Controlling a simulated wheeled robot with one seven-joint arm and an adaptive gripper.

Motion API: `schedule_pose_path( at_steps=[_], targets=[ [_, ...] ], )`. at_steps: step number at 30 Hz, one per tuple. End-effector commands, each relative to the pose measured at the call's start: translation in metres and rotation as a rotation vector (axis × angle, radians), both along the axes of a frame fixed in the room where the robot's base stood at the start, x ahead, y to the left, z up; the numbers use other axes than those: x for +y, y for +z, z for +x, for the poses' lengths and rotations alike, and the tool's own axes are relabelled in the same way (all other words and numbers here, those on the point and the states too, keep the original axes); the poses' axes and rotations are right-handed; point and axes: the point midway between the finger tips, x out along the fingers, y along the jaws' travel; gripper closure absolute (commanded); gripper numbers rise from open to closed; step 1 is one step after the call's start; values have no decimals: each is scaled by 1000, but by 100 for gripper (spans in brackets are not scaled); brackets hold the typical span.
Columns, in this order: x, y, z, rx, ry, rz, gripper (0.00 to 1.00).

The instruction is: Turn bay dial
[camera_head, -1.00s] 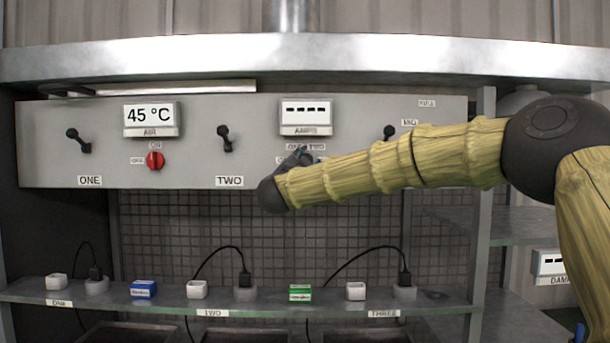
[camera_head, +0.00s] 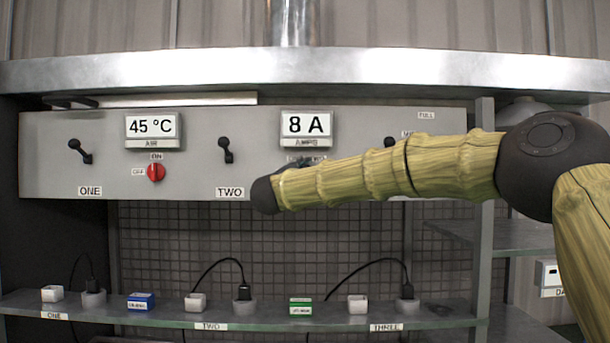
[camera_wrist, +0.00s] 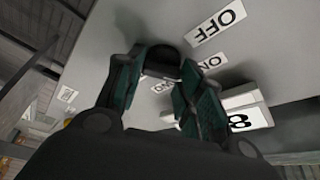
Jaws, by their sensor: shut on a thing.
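The bay dial (camera_wrist: 163,55) is a black knob on the grey panel, seen in the wrist view. My gripper (camera_wrist: 158,68) has its two dark green fingers on either side of the knob and is shut on it. White labels reading OFF (camera_wrist: 218,27) and ON-something lie beside the knob; the second is partly hidden. In the head view my forearm hides the dial and most of my gripper. Just above there, the AMPS display (camera_head: 306,125) reads 8 A.
A red knob (camera_head: 156,172) sits under the AIR display (camera_head: 151,127), which reads 45 °C. Black levers stand above labels ONE and TWO; another (camera_head: 390,142) is partly behind my arm. The shelf (camera_head: 250,320) below holds plugs, cables and small boxes. A metal hood overhangs the panel.

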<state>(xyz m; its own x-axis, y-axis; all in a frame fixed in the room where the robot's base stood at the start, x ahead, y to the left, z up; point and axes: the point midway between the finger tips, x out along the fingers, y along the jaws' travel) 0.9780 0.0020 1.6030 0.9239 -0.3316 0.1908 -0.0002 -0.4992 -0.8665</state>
Motion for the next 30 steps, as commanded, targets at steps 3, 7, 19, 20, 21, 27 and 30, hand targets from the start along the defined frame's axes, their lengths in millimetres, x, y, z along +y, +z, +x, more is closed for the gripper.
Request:
schedule_pose_path(
  at_steps=[3, 7, 19, 20, 21, 27, 30],
  targets=[
    [-1, 0, 0, 0, -1, 0, 52],
    [0, 0, 0, 0, -1, -1, 41],
    [4, -1, -8, 0, 1, -1, 41],
    [5, -2, -12, 0, 1, -2, 41],
    [6, -3, -16, 0, 1, -2, 41],
    [18, -10, -50, 0, 2, -4, 41],
    [24, -13, -67, 0, 1, -3, 41]
  ],
)
